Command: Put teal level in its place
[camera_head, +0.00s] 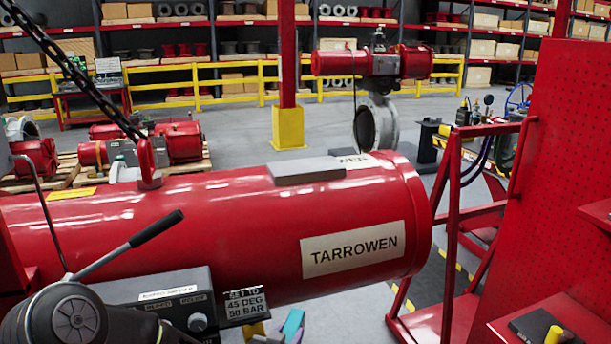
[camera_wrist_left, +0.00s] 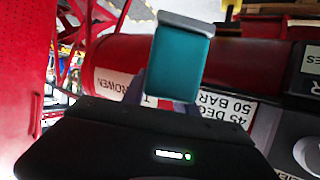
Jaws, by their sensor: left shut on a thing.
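The teal level (camera_wrist_left: 180,65) is a teal block with a grey end, standing up between the fingers of my left gripper (camera_wrist_left: 170,103) in the left wrist view. The gripper is shut on it. In the head view, only a small part of the teal level (camera_head: 293,324) shows at the bottom edge, in front of the red cylinder and right of the "45 DEG 50 BAR" sign. The red TARROWEN cylinder (camera_head: 230,225) lies across the picture. A flat grey pad (camera_head: 305,171) sits on top of it, bare. My right gripper is out of view.
A grey control box (camera_head: 170,297) with a black-handled lever (camera_head: 128,244) stands before the cylinder. A chain (camera_head: 75,75) hangs to a lifting eye on top. A red frame (camera_head: 455,225) and perforated red panel (camera_head: 565,150) stand at right. Air above the cylinder's right half is clear.

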